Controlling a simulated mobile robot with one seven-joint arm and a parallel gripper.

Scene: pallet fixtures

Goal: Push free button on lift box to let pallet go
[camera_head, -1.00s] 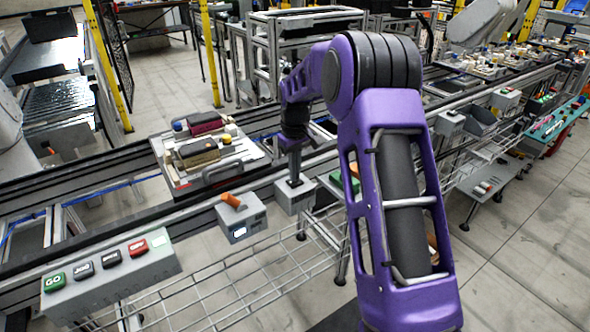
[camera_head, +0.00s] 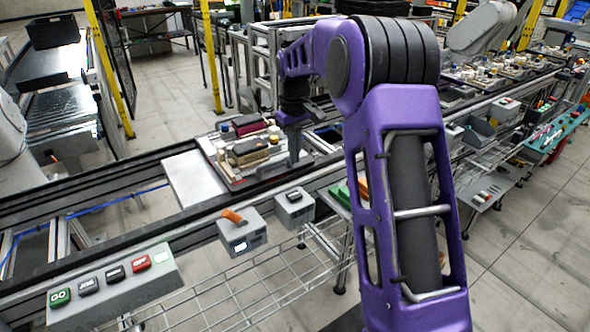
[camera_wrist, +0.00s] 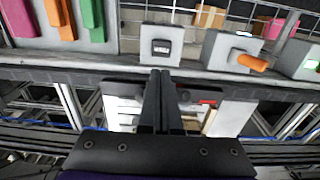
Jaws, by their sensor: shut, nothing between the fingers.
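The lift box is a small grey box with one black button (camera_head: 294,196) on the front rail of the conveyor; its button label is too small to read. It also shows in the wrist view (camera_wrist: 161,59), just beyond my fingertips. My gripper (camera_head: 294,158) is shut and empty, raised above and behind the box, apart from the button. In the wrist view my gripper (camera_wrist: 161,74) points toward the box. The pallet (camera_head: 228,171) carries several dark, red and white parts on the conveyor behind the boxes, left of my gripper. A bare white plate (camera_head: 192,180) lies left of it.
A grey box with an orange knob (camera_head: 240,236) and lit display stands left of the lift box. A control panel (camera_head: 120,292) with several buttons is at front left. Green and orange parts (camera_head: 342,195) lie right of the lift box, partly behind my arm.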

